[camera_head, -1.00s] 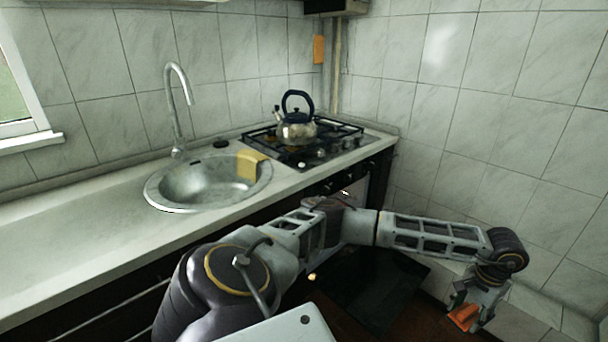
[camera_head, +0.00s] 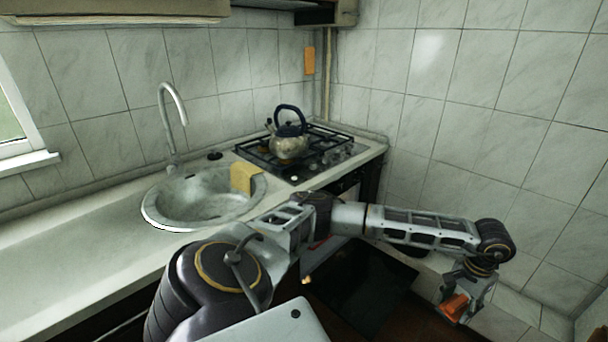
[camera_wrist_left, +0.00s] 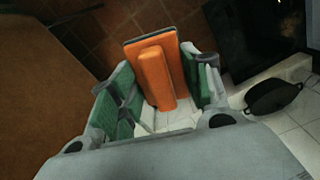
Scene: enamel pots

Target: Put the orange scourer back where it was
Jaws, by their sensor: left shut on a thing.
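The orange scourer (camera_head: 455,306) is in my left gripper (camera_head: 467,297) at the lower right of the head view. The scourer also shows in the left wrist view (camera_wrist_left: 156,76), as an orange block with a raised grip and a dark edge. The green-padded fingers of the left gripper (camera_wrist_left: 163,95) stand on either side of it and are shut on it. It is held in the air, away from the counter. My right gripper is not in view.
A counter (camera_head: 60,250) runs along the wall with a round sink (camera_head: 190,205), a yellow cloth (camera_head: 243,178) on its rim, and a kettle (camera_head: 288,148) on the stove. An orange item (camera_head: 309,61) is on the wall. A black pan (camera_wrist_left: 272,97) is on the tiles.

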